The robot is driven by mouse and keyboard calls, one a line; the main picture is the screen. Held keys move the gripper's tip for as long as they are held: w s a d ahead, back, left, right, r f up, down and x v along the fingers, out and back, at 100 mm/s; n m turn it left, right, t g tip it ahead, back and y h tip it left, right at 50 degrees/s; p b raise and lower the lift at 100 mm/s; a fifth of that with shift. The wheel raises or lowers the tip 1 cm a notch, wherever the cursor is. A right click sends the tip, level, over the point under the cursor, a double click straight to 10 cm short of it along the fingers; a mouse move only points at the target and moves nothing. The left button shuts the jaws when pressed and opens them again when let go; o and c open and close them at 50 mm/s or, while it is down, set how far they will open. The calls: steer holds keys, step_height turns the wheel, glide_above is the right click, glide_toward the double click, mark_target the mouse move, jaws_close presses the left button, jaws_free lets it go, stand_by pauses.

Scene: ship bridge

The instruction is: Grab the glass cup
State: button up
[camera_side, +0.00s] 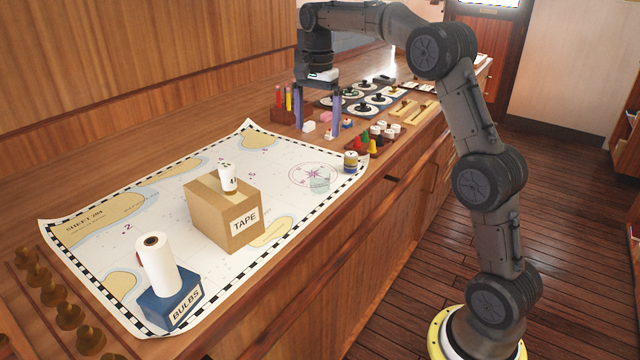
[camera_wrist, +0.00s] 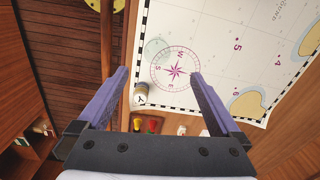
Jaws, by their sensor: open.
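The glass cup (camera_side: 320,184) is clear and stands on the chart over the edge of the compass rose in the side view. In the wrist view the glass cup (camera_wrist: 157,50) is a faint see-through round shape at the upper left of the rose, ahead of the fingertips. My gripper (camera_side: 318,128) is open and empty above the far end of the chart, behind the cup in the side view. In the wrist view my gripper (camera_wrist: 160,73) shows two purple fingers spread wide apart, with nothing between them touching either one.
A small striped jar (camera_side: 351,162) stands at the chart's edge near the cup. Colored cones (camera_side: 366,140) and several small pieces lie past it. The TAPE box (camera_side: 225,212) with a small roll on top and the BULBS box (camera_side: 170,298) with a paper roll stand nearer the camera.

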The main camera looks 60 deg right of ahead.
mark_target(320, 174)
steer(key=f, duration=1.4)
steer(key=shift+s+d+f, duration=0.15)
steer(key=shift+d+f, duration=0.15)
steer(key=shift+d, duration=0.05)
steer(key=shift+c, duration=0.2)
steer(key=c, duration=1.4)
steer(key=shift+r, duration=0.1)
